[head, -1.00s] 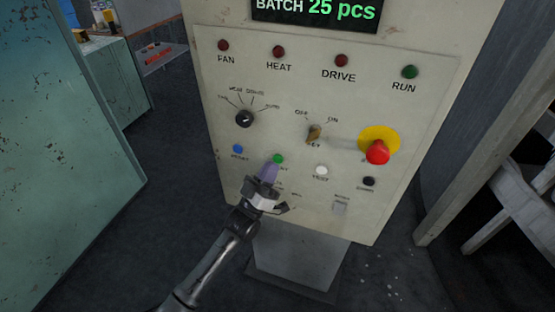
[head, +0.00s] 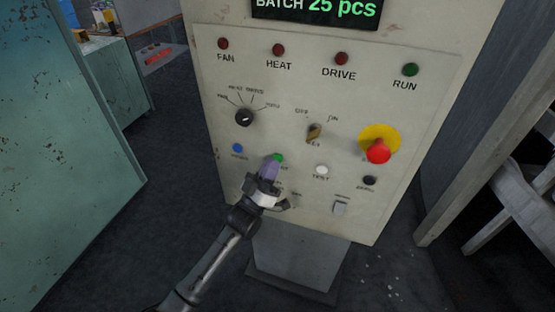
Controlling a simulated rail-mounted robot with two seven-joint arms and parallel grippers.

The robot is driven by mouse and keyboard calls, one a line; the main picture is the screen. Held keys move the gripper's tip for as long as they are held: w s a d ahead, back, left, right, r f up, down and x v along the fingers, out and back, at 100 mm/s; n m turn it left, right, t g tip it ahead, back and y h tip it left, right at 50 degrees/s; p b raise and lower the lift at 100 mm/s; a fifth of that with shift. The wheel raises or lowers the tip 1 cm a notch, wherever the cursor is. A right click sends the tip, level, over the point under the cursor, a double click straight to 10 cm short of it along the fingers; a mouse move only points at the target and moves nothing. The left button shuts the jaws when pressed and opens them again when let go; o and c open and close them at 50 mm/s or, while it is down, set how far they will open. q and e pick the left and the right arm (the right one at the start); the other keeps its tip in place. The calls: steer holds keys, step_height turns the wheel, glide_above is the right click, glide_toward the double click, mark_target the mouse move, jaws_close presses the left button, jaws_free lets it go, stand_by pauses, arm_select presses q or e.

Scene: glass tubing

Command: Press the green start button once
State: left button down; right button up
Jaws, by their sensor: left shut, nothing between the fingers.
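The green start button (head: 279,157) is on the control panel, left of the middle, between a blue button and a white one. Its label is mostly hidden behind my gripper. My left gripper (head: 270,168) is shut and empty. Its purple-grey fingertips overlap the lower edge of the green button in the head view. I cannot tell whether they touch it or how deep the button sits. My right gripper is not in view.
Near the green button are a blue button (head: 238,148), a white test button (head: 321,171), a black button (head: 369,181), a key switch (head: 314,133) and a red emergency stop (head: 378,152). A rotary selector (head: 244,117) sits above left. A teal cabinet (head: 60,150) stands at left.

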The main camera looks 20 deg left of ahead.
arm_select(q)
steer(key=shift+w+b, duration=0.3)
steer(key=shift+w, duration=0.05)
stand_by(0.7)
stand_by(0.5)
steer(key=shift+s+p, duration=0.65)
steer(key=shift+s, duration=0.15)
steer(key=shift+s+p, duration=1.7)
steer(key=shift+s, duration=0.8)
